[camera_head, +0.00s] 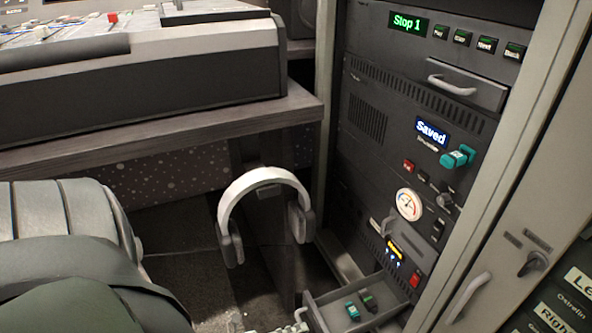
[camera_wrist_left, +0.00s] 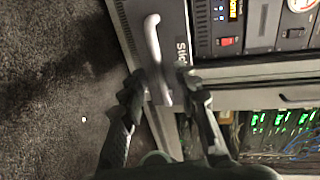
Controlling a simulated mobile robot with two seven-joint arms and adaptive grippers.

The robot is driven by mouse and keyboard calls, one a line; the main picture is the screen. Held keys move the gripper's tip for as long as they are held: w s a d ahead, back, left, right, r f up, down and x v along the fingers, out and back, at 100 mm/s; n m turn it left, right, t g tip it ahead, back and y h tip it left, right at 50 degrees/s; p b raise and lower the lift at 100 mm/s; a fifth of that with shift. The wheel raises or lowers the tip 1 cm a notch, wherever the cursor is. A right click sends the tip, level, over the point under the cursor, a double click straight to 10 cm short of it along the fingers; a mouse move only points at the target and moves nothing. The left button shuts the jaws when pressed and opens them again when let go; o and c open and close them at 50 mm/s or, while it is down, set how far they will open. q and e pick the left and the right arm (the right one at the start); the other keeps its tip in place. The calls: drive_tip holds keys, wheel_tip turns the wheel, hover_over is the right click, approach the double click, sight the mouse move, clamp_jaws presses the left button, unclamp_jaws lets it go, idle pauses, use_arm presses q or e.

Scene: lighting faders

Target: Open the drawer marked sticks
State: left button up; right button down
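The drawer marked sticks (camera_head: 385,304) stands pulled out at the bottom of the dark rack in the head view, with small green and dark sticks (camera_head: 352,310) inside. Its grey front (camera_wrist_left: 174,22) shows in the left wrist view, with the label partly readable as "Stic". Its pale bar handle (camera_wrist_left: 154,45) stands out from that front. My left gripper (camera_wrist_left: 160,84) has its two dark fingers apart, one on each side of the handle's near end. I see no clear grip on it. My right gripper is in neither view.
The rack (camera_head: 385,130) holds another handled drawer (camera_head: 466,85) higher up, a teal knob (camera_head: 457,158) and a gauge (camera_head: 409,204). White headphones (camera_head: 265,190) hang left of the open drawer. A grey chair (camera_head: 65,220) stands at the left. A handled cabinet door (camera_head: 468,297) is at the right.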

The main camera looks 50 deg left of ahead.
use_arm(q)
drive_tip(key=v, duration=1.1)
drive_tip(key=shift+s, duration=0.3)
drive_tip(key=shift+a, duration=0.15)
